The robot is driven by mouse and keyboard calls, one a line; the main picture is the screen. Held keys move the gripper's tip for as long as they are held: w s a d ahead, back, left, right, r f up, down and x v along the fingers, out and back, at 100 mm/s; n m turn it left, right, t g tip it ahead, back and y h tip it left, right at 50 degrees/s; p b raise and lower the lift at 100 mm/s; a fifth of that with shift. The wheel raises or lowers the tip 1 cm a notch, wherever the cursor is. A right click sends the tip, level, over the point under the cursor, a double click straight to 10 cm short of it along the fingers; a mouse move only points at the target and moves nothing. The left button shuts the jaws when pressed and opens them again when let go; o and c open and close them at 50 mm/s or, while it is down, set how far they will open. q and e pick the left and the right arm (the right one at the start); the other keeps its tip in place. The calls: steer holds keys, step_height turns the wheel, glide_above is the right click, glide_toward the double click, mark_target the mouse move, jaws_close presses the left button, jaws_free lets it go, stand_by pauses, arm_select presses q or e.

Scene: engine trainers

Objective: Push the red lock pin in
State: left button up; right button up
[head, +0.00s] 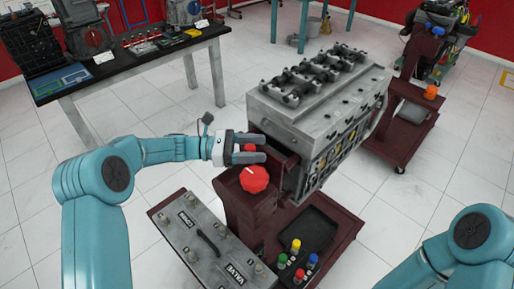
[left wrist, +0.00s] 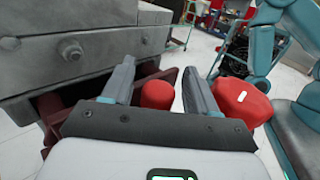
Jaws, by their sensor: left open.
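The red lock pin (head: 249,148) is a small red cylinder on the dark red engine stand (head: 236,208), partly hidden by my left gripper in the head view. In the left wrist view the pin (left wrist: 157,95) shows between the two fingers, with a gap on each side. My left gripper (head: 262,148) is open around it; its fingers also show in the wrist view (left wrist: 160,70). A larger red knob (head: 254,180) with a white mark sits just beside the lower finger. My right gripper is out of view.
A grey engine block (head: 318,105) is mounted on the stand, close to my left fingertips. A grey cover plate (head: 205,240) lies in front at the left. A workbench (head: 130,58) is at the back left.

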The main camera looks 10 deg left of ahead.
arm_select(q)
steer(key=s+a+b, duration=0.3)
steer(key=a, duration=1.2)
steer(key=shift+a, duration=0.3)
steer(key=shift+f, duration=0.1)
